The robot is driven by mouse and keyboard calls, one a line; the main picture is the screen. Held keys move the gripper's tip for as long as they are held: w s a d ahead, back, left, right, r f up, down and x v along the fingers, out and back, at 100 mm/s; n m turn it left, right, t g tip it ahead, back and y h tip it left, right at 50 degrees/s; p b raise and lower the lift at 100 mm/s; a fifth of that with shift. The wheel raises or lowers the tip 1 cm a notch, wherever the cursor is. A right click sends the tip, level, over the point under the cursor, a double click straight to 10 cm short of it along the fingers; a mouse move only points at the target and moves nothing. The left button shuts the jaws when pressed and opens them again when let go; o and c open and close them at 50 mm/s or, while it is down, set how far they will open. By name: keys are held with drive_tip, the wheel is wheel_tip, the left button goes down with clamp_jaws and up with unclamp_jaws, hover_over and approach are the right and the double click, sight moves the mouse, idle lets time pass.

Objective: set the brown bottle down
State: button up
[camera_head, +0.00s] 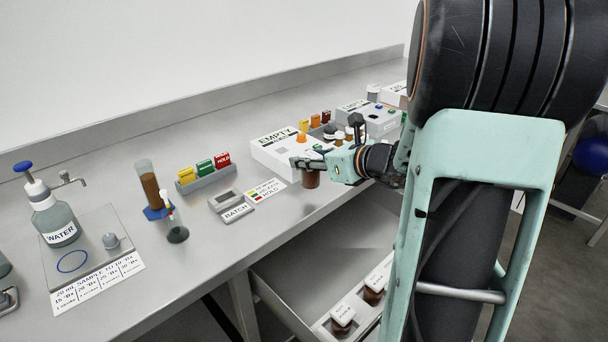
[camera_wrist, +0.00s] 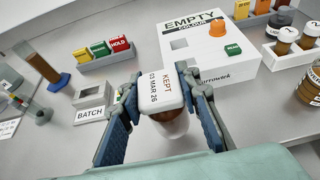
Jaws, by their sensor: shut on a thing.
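The brown bottle (camera_head: 311,180) is between the fingers of my gripper (camera_head: 313,162), close in front of the white EMPTY box in the head view. In the wrist view its white lid (camera_wrist: 165,88) reads KEPT and 03 MAR 26, and my gripper (camera_wrist: 163,95) has a blue-grey finger closed on each side of it. The bottle looks roughly upright. Its base is low over the steel counter (camera_head: 262,225); I cannot tell whether it touches. The wrist view hides most of the bottle's body under the lid.
The white EMPTY box (camera_wrist: 208,52) stands just behind the bottle. A BATCH block (camera_head: 232,208) and a coloured card (camera_head: 265,190) lie to the left. Below the counter edge, an open drawer (camera_head: 290,285) holds white-capped brown bottles (camera_head: 342,318). Several jars (camera_wrist: 283,42) stand to the right.

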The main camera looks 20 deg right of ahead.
sight(307, 171)
drive_tip(key=shift+w+a+f+b, duration=0.15)
drive_tip(key=shift+f+b, duration=0.15)
drive_tip(key=shift+f, duration=0.7)
drive_tip(key=shift+w+a+f+b, duration=0.15)
drive_tip(key=shift+f+b, duration=0.1)
drive_tip(key=shift+f, duration=0.7)
drive_tip(key=shift+f, duration=0.15)
drive_tip(key=o, duration=1.3)
drive_tip(key=shift+c, duration=0.2)
drive_tip(key=shift+s+d+r, duration=0.25)
drive_tip(key=shift+s+r, duration=0.05)
drive_tip(key=p+v, duration=0.1)
drive_tip(key=v, duration=1)
drive_tip(key=shift+s+p, duration=0.15)
drive_tip(key=shift+p, duration=0.25)
